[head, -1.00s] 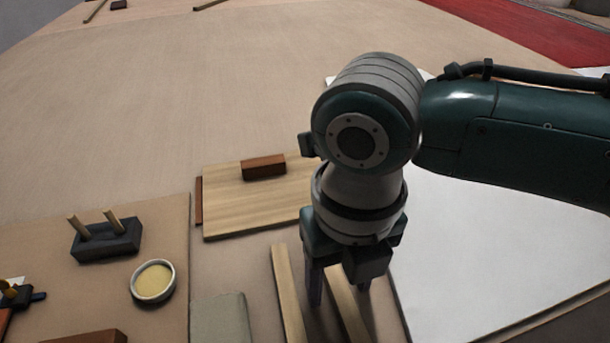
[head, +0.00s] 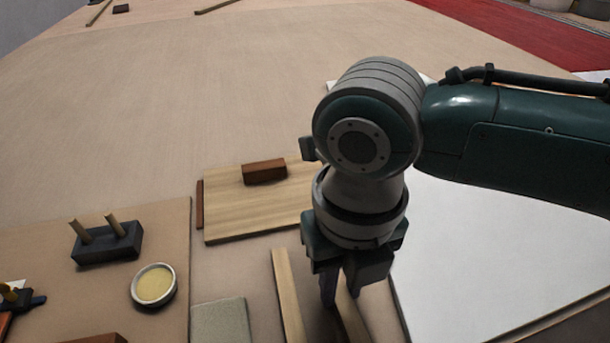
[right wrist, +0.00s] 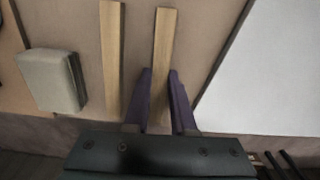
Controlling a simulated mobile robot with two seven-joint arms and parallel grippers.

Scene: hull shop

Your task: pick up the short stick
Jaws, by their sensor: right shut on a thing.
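Two pale wooden sticks lie side by side on the bench. The right-hand one, which I take for the short stick (head: 353,318), also shows in the right wrist view (right wrist: 164,45), where its far end is in frame. My right gripper (head: 341,298) points down and is shut on this stick, one purple finger on each side in the right wrist view (right wrist: 160,88). The gripper hides part of it. The other stick (head: 287,295) lies just to the left, apart from the fingers, and runs out of the wrist view's top (right wrist: 111,55). My left gripper is not in view.
A grey-green block (head: 222,322) lies left of the sticks. Beyond them is a wooden board (head: 245,215) with a red-brown block (head: 264,171). A white panel (head: 470,260) lies close on the right. A round dish (head: 154,286) and a dark holder with pegs (head: 107,246) stand left.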

